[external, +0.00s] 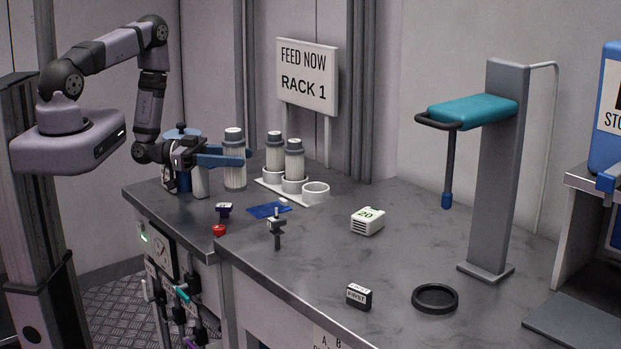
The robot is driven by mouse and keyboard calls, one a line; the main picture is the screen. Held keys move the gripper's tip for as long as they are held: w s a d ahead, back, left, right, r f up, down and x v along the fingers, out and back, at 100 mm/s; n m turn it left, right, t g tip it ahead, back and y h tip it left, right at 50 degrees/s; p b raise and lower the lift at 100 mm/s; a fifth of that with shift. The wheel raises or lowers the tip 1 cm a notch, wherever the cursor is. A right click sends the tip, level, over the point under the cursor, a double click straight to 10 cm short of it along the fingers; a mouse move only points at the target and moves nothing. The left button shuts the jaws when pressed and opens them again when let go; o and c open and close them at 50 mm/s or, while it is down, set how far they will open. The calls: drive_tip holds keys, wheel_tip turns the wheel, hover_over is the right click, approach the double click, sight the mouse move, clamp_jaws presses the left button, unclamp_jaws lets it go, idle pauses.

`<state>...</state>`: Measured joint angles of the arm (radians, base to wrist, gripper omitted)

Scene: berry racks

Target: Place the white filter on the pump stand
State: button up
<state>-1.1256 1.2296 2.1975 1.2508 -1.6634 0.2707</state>
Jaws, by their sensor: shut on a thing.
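A white ribbed filter (235,176) with a grey cap stands upright at the back left of the bench. The blue fingers of my gripper (243,156) are closed around its upper body. I cannot tell whether its base touches the bench. Two similar white cylinders (294,165) stand in cups of a white rack (309,202) just to the right, and one cup (316,189) is empty. A tall grey stand (497,170) with a teal arm (473,110) and a hanging blue-tipped rod is at the right; whether it is the pump stand is not clear.
The "FEED NOW RACK 1" sign (306,76) rises behind the rack. A blue cloth (266,210), a small black stand (276,231), a white "20" block (368,221), a black label block (359,296) and a black ring (435,298) lie on the bench. The centre right is mostly bare.

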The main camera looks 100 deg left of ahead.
drive_tip(key=s+a+f+b, duration=0.1)
drive_tip(key=s+b, duration=0.3)
drive_tip(key=s, duration=0.4)
drive_tip(key=shift+f+y+b, duration=0.3)
drive_tip(key=shift+f, duration=0.45)
wheel_tip(320, 180, down, 6)
drive_tip(key=b, duration=0.5)
drive_tip(key=shift+f, duration=0.15)
drive_tip(key=shift+w, duration=0.1)
drive_tip(key=shift+f+b, duration=1.8)
drive_tip(key=shift+f, duration=0.05)
drive_tip(key=shift+f, duration=0.1)
drive_tip(key=o, duration=1.1)
drive_tip(key=shift+o, duration=0.2)
